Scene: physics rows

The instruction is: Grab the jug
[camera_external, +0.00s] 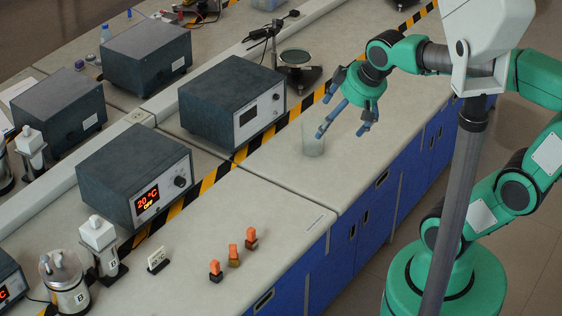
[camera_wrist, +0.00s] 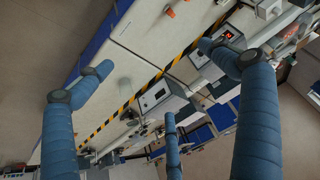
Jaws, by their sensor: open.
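A clear, pale glass vessel, which looks like the jug (camera_external: 313,139), stands upright on the light bench near its front edge. In the wrist view the jug (camera_wrist: 125,88) is a faint pale shape beside the left finger. My gripper (camera_external: 343,125) has blue fingers spread wide, with nothing between them. It hangs above the bench, just right of the jug in the external view, apart from it as far as I can tell. In the wrist view the open gripper (camera_wrist: 157,78) shows three separate fingers.
Grey box devices (camera_external: 232,105) stand behind a yellow-black striped strip (camera_external: 225,170). A stand with a round plate (camera_external: 296,70) is behind. The bench around the jug is clear.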

